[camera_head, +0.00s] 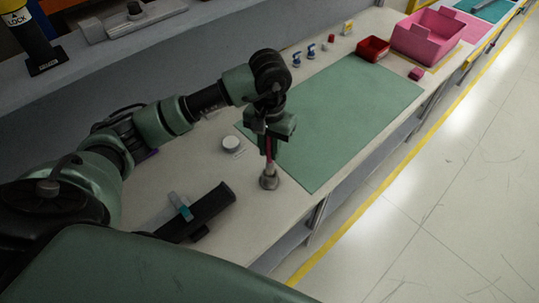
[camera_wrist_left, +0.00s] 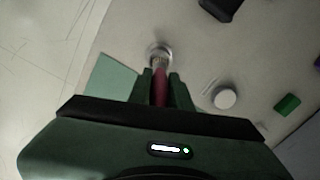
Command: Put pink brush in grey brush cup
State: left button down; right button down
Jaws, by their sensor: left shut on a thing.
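My left gripper (camera_head: 268,136) points down over the near end of the workbench and is shut on the pink brush (camera_head: 269,152). The brush hangs upright with its lower end at the grey brush cup (camera_head: 269,181). In the left wrist view the brush (camera_wrist_left: 160,88) runs between the two fingers of the gripper (camera_wrist_left: 160,86) toward the round cup (camera_wrist_left: 159,53). Its tip meets the cup opening, but I cannot tell how deep it sits. The right gripper does not show.
A green mat (camera_head: 345,105) covers the bench beyond the cup. A white round container (camera_head: 231,143) stands left of the cup. A black device (camera_head: 207,211) lies in front. A red bin (camera_head: 373,49) and pink box (camera_head: 428,36) stand at the far end.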

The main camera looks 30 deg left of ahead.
aim_at(269, 162)
pick_arm(q)
notch_tip(269, 162, down, 4)
jog(key=shift+f+p, duration=0.15)
jog(key=shift+p, duration=0.4)
jog(key=shift+f, duration=0.1)
jog(key=shift+f+b, duration=0.15)
jog(key=shift+b, duration=0.15)
jog(key=c, duration=1.3)
grip_release()
